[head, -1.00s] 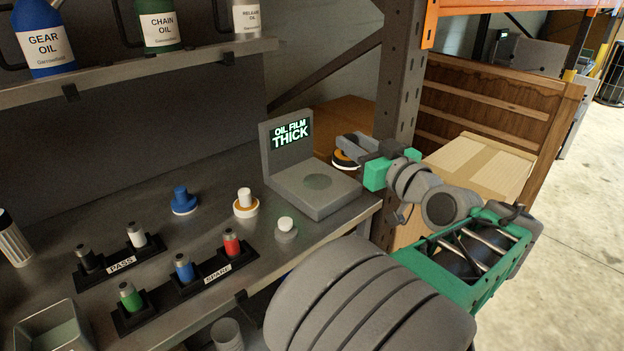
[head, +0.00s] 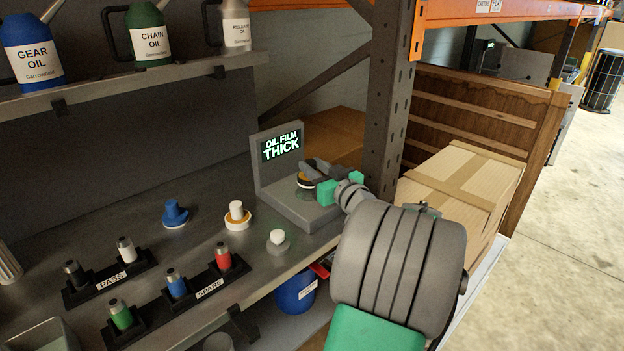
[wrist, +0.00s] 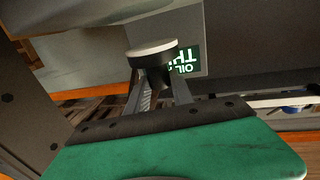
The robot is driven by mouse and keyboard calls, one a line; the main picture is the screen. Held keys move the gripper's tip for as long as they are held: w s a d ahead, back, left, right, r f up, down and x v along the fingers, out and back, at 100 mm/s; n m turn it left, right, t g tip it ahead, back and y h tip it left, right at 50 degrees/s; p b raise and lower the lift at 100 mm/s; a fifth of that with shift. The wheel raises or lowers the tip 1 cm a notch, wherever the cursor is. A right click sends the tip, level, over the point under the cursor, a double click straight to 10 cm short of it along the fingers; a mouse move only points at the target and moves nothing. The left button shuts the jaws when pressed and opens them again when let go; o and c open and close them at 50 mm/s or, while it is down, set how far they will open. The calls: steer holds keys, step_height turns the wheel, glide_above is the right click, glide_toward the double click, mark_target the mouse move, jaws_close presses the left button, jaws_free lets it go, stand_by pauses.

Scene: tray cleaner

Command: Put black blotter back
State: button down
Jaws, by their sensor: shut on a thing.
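My gripper (head: 314,174) is shut on a round black blotter (head: 304,181) with a pale, yellowish underside. It is over the flat plate of the grey film gauge (head: 296,208), whose screen reads OIL FILM THICK. I cannot tell if the blotter touches the plate. In the wrist view the blotter (wrist: 152,50) shows its light face and dark side at the fingertips. The fingers hide part of it in the head view.
The PASS rack (head: 110,281) and SPARE rack (head: 210,288) hold coloured cylinders. A steel post (head: 388,100) stands right of the gauge.

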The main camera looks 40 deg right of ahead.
steer(key=shift+w+d+f+b, duration=0.1)
steer(key=shift+w+f+b, duration=0.15)
steer(key=shift+f, duration=0.7)
steer(key=shift+w+f+b, duration=0.2)
steer(key=shift+f, duration=0.7)
steer(key=shift+f+b, duration=0.25)
steer(key=shift+b, duration=0.05)
steer(key=c, duration=1.1)
jaws_free()
steer(key=shift+r, duration=0.1)
